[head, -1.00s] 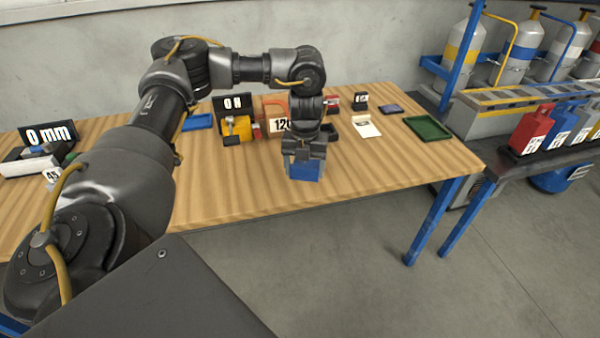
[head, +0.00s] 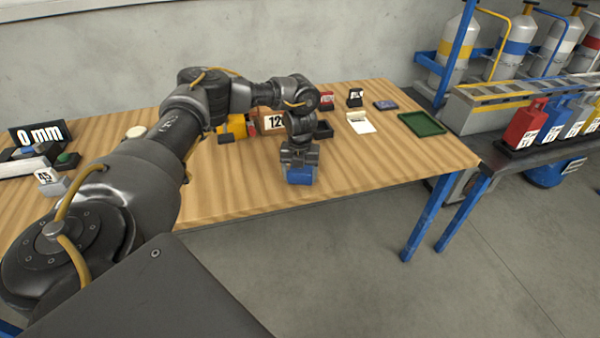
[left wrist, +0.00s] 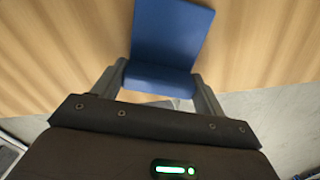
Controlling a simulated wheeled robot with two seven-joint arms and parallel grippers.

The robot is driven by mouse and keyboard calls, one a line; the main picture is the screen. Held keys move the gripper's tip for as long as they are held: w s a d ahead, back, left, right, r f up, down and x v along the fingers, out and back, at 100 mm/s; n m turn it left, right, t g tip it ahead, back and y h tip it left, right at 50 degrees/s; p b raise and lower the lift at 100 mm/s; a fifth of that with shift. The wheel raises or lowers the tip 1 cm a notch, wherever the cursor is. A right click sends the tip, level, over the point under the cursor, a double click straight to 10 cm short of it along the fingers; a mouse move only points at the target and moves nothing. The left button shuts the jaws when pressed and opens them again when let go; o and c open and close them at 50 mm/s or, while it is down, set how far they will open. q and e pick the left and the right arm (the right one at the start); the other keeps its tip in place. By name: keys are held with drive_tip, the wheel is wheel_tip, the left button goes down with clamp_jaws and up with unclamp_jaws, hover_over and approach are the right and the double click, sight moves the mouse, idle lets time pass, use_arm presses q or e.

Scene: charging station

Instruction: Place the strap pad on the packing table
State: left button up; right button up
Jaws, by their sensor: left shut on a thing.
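The strap pad looks like a blue L-shaped block (head: 300,175), which also shows in the left wrist view (left wrist: 170,35). My left gripper (head: 299,163) is shut on it, with one finger on each side in the left wrist view (left wrist: 160,85). It points down near the front edge of the wooden packing table (head: 370,160). I cannot tell whether the pad touches the tabletop or hangs just above it. My right gripper is not in view.
A yellow item (head: 236,125) and a number card (head: 273,121) stand behind my arm. A sign (head: 38,134) stands at left. The front middle is clear.

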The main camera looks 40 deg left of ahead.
sight(300, 171)
use_arm(q)
drive_tip(key=shift+f, duration=0.15)
drive_tip(key=o, duration=1)
drive_tip(key=shift+c, duration=0.2)
wheel_tip(300, 171, up, 12)
drive_tip(key=shift+r+p, duration=0.2)
drive_tip(key=shift+p, duration=0.2)
